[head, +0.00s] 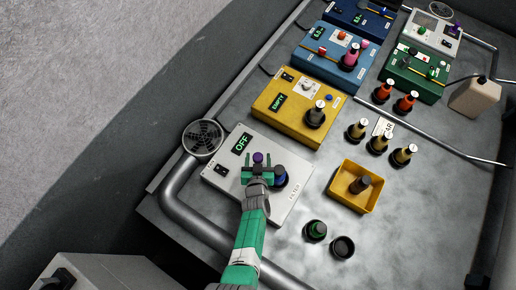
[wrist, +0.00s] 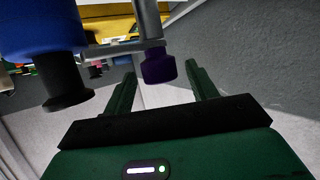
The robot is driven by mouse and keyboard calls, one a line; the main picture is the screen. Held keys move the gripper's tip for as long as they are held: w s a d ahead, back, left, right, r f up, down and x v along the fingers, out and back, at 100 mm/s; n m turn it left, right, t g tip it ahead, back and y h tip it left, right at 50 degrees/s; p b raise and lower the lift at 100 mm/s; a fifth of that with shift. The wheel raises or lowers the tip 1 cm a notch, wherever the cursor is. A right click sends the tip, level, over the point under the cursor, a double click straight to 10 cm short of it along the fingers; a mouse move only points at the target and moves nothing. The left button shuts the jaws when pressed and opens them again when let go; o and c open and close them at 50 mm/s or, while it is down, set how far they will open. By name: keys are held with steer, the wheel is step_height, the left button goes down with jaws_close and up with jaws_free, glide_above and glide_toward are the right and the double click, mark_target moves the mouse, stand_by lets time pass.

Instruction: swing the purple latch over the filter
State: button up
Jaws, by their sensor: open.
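The purple latch knob (head: 258,157) stands on the white box (head: 295,205), whose display reads OFF. In the wrist view the purple knob (wrist: 158,68) shows between the tips of my gripper (wrist: 161,73), with a gap on each side. A grey latch bar (wrist: 125,50) runs left from it. The blue filter (head: 280,177) stands just right of my gripper (head: 258,170) in the head view. The filter (wrist: 45,25) is large at the left of the wrist view, with a dark end piece. My gripper is open and empty. It partly hides the filter in the head view.
A yellow box (head: 285,125) stands behind the white box. A yellow tray (head: 343,195) holding a dark-topped piece is to the right. A green-marked part (head: 315,231) and a black cup (head: 343,247) stand in front. A round fan (head: 203,138) and grey pipe (head: 180,195) lie left.

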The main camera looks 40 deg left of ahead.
steer(key=p+v, duration=0.4)
steer(key=v, duration=0.2)
steer(key=shift+s, duration=0.2)
steer(key=shift+r, duration=0.1)
steer(key=shift+c, duration=0.7)
steer(key=w+a+m+h+b, duration=0.1)
steer(key=a+m+g+h+b, duration=0.1)
steer(key=a, duration=0.1)
steer(key=w+a+m+h+b, duration=0.1)
steer(key=h+b, duration=0.1)
steer(key=shift+w+a+r+m+g, duration=0.3)
steer(key=shift+w+m, duration=0.1)
jaws_close()
steer(key=s+d+r+m+g+h+b, duration=0.3)
steer(key=s+r+m+g+h+b, duration=0.15)
steer(key=s, duration=0.35)
steer(key=w+f, duration=0.7)
steer(key=f, duration=0.1)
steer(key=shift+d+f+m+g+b, duration=0.35)
steer(key=shift+d+f+b, duration=0.05)
steer(key=shift+d+b, duration=0.05)
